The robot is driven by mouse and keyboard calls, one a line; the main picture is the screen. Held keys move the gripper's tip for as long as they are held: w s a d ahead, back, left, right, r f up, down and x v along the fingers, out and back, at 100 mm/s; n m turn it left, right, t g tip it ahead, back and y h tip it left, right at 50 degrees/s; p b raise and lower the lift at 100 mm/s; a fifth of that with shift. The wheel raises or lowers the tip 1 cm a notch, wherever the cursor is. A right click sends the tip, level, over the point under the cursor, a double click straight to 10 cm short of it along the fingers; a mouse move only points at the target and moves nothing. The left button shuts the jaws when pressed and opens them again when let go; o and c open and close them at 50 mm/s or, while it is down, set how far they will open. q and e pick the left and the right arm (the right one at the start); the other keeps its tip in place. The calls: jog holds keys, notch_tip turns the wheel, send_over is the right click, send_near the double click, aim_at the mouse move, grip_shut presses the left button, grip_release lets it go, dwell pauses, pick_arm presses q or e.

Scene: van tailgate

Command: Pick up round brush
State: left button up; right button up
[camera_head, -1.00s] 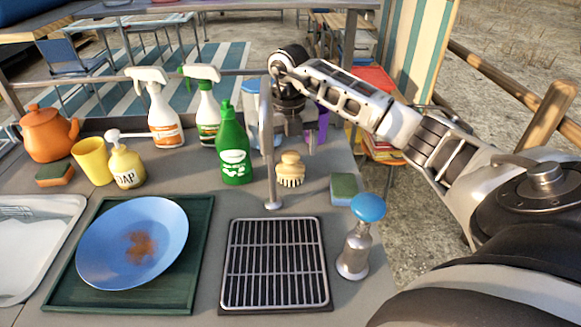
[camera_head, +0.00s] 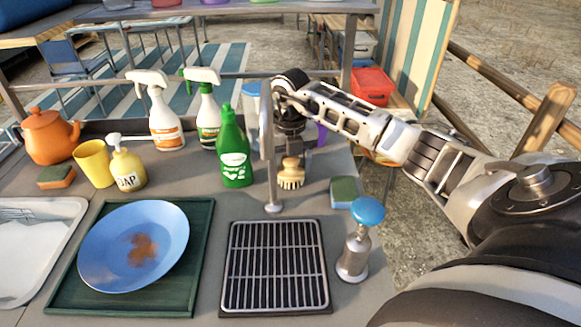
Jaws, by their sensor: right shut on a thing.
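The round brush (camera_head: 291,178), with a wooden knob and pale bristles, is at the back right of the counter, just right of a grey metal post. My right gripper (camera_head: 291,157) comes down on it from above and is shut on its knob. The fingers are small and partly hidden behind the post. The bristles show below the gripper, at or very near the counter; I cannot tell if they touch it. My left gripper is not in view.
A green bottle (camera_head: 234,152) stands left of the metal post (camera_head: 270,170). A sponge (camera_head: 344,191) and a blue-topped dispenser (camera_head: 355,250) are to the right. A black rack (camera_head: 275,265) and a blue plate (camera_head: 135,245) on a green tray (camera_head: 190,275) lie in front.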

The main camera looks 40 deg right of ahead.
jog(key=shift+r, duration=0.15)
